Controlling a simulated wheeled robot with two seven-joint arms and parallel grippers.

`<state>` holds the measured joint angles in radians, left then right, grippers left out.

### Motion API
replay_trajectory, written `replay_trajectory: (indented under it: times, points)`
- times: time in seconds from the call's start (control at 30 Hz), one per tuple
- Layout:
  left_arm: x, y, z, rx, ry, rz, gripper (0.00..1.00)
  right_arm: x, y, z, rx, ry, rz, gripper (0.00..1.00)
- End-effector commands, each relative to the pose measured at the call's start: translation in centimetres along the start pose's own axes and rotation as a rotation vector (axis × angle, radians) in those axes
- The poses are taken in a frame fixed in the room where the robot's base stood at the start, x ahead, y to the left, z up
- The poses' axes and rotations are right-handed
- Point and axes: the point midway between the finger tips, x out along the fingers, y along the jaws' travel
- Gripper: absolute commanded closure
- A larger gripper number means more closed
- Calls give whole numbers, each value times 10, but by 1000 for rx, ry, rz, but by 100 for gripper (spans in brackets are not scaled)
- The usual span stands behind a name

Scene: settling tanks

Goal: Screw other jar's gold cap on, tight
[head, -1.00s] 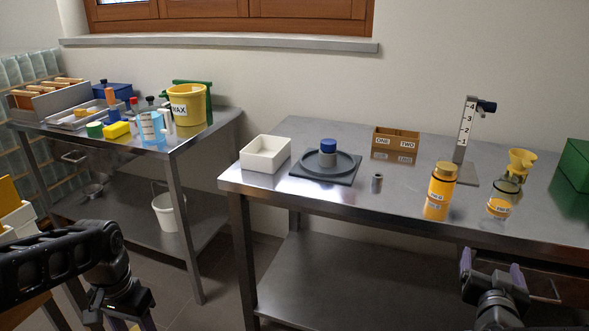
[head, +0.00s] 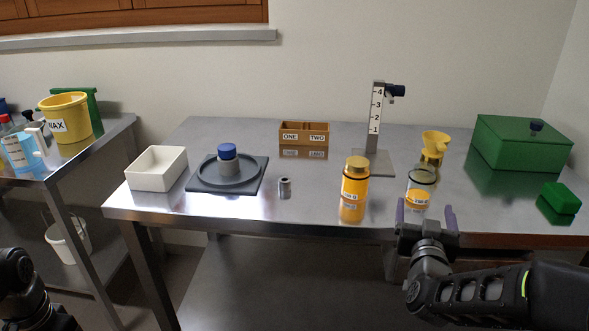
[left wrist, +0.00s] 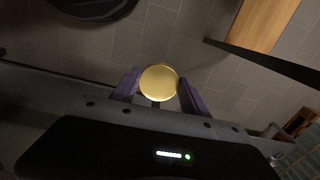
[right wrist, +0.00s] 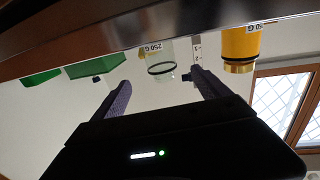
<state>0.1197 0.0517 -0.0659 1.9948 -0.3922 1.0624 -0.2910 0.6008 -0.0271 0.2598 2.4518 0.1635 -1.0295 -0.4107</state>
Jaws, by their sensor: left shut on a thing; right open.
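A clear open jar (head: 423,182) with a yellow filling low down and a white label stands upright near the table's front edge. A full yellow jar (head: 355,190) to its left wears a gold cap. My right gripper (head: 427,212) is open, its fingers pointing at the clear jar from the front, just short of it. In the right wrist view the clear jar (right wrist: 160,65) appears inverted beyond and between the fingertips. My left gripper (left wrist: 158,88) is shut on a loose gold cap (left wrist: 159,82), held over the floor; it is out of the head view.
A yellow funnel (head: 435,146) stands behind the clear jar. A numbered stand (head: 376,125) is behind the full jar. A green box (head: 520,142) and a small green block (head: 561,198) are right. A grey turntable (head: 228,174) and white tray (head: 158,168) are left.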

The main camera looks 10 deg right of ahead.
Motion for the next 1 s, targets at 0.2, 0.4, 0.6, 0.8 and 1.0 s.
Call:
replay_trajectory:
  times: [0.2,0.4,0.6,0.8,1.0]
  points:
    - [-1,0,0,0,0,0,84,6,0,0,0,-1,0,14]
    - [-3,0,0,0,0,0,84,34,0,0,2,-1,1,14]
    - [-5,0,0,0,0,0,84,62,0,0,1,-1,1,14]
    - [-5,0,0,0,0,0,84,68,0,0,0,-1,0,14]
    - [-5,0,0,0,0,0,84,69,0,0,0,-1,0,14]
